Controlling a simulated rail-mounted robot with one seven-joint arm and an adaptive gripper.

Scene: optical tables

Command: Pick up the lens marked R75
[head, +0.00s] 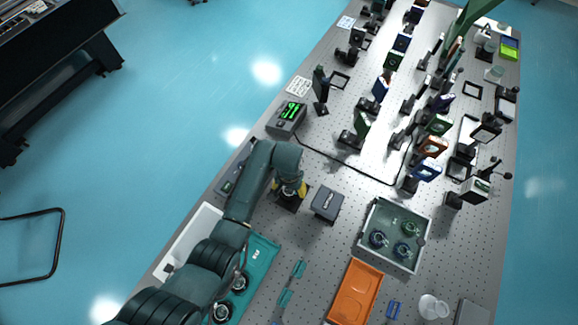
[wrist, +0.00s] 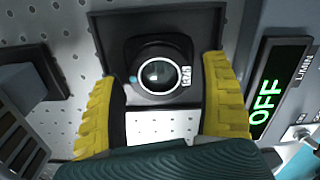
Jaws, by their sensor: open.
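A round lens (wrist: 158,76) in a dark mount sits in a black square-backed holder in the wrist view. A small white label (wrist: 186,75) is on its right side; its print is turned sideways and too small for me to read surely as R75. My gripper (wrist: 162,90) is open, with one yellow finger on each side of the lens and a gap showing around the mount. In the head view my gripper (head: 289,189) is low over the black holder (head: 292,204), and the lens is hidden there.
A dark box (head: 326,204) stands close to the right of my gripper. A grey-green tray (head: 367,222) holds several round lenses. A teal tray (head: 262,252) lies beside my arm, and an orange tray (head: 354,292) is at the front. In the wrist view a display (wrist: 266,100) reads OFF.

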